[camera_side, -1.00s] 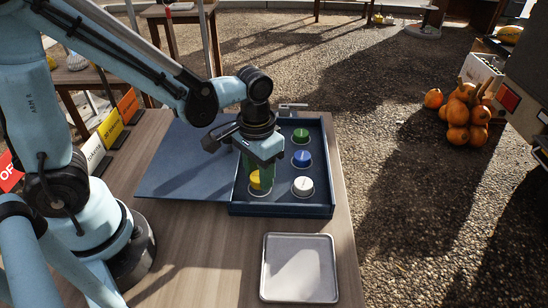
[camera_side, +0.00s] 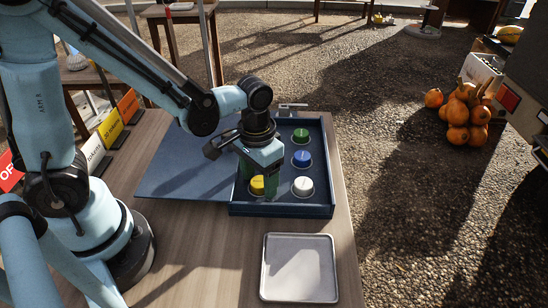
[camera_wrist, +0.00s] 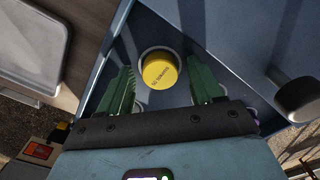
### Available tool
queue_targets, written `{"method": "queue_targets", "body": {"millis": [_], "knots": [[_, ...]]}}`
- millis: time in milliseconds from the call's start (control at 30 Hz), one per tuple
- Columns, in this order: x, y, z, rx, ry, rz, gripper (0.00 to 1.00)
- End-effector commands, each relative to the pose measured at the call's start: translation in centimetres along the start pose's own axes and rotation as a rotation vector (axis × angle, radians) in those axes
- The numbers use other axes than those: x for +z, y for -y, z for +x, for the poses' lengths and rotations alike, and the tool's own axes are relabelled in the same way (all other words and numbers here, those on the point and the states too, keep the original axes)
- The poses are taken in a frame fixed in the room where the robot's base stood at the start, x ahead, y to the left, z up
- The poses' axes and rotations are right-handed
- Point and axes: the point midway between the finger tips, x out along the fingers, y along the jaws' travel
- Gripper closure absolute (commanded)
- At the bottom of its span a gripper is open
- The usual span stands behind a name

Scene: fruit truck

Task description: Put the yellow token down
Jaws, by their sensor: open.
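The yellow token (camera_side: 257,184) sits in the front left part of the shallow blue case (camera_side: 282,210). It also shows in the wrist view (camera_wrist: 159,70), its round top with dark lettering facing the camera. My gripper (camera_side: 260,187) is down in the case at the token. Its two green fingers (camera_wrist: 161,88) are open on either side of the token, with a visible gap on both sides. In the side view the fingers partly hide the token.
A white token (camera_side: 303,186), a blue token (camera_side: 301,158) and a green token (camera_side: 300,135) stand along the right of the case. A grey tray (camera_side: 299,268) lies in front. The case's opened lid (camera_side: 180,175) lies flat at left.

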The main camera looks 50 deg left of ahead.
Motion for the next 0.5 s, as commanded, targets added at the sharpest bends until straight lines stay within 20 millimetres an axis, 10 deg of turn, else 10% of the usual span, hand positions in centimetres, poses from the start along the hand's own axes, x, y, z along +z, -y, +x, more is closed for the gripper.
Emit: {"method": "queue_targets", "body": {"millis": [500], "knots": [[0.0, 0.0, -4.6, 0.0, 0.0, 0.0, 0.34]]}}
